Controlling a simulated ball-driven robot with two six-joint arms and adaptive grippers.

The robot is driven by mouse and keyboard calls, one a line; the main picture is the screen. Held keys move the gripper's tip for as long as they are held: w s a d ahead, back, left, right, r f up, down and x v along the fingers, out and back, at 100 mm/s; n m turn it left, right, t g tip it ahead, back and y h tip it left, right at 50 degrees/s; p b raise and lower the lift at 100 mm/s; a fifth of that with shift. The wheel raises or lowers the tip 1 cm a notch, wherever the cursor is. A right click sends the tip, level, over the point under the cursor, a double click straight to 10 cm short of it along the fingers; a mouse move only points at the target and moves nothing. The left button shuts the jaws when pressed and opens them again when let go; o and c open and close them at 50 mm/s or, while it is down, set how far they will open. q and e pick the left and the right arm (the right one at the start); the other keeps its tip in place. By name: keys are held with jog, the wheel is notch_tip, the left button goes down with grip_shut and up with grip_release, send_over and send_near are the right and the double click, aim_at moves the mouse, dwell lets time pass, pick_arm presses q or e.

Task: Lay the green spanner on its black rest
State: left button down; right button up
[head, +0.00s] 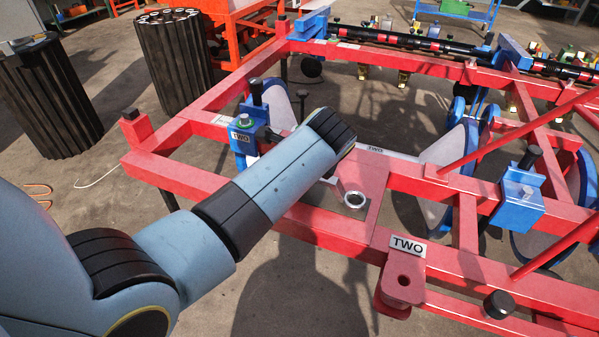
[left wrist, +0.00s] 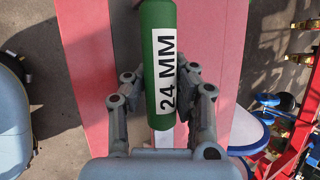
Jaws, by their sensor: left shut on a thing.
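The green spanner's handle (left wrist: 158,50), with a white label reading 24 MM, lies between the fingers of my left gripper (left wrist: 160,88) in the left wrist view. The gripper is shut on this handle. A pale metal shaft (left wrist: 164,139) runs on below the handle towards my palm. In the head view my left wrist hides the fingers and the green handle. A silver ring end (head: 354,199), apparently the spanner's, shows beyond my wrist, over the red frame's plate. I cannot make out the black rest. My right gripper is not in view.
The red frame (head: 330,232) carries blue brackets (head: 518,200) and grey-and-blue discs (head: 448,153). A TWO label (head: 408,246) marks its near plate. Slanted red bars (head: 540,128) cross at the right. Dark ribbed drums (head: 178,62) stand at the back left.

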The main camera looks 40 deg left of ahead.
pick_arm(q)
jog(key=shift+f, duration=0.25)
jog(key=c, duration=1.1)
grip_release()
jog(key=shift+c, duration=0.2)
jog(key=shift+o, duration=0.6)
jog(key=shift+f, duration=0.1)
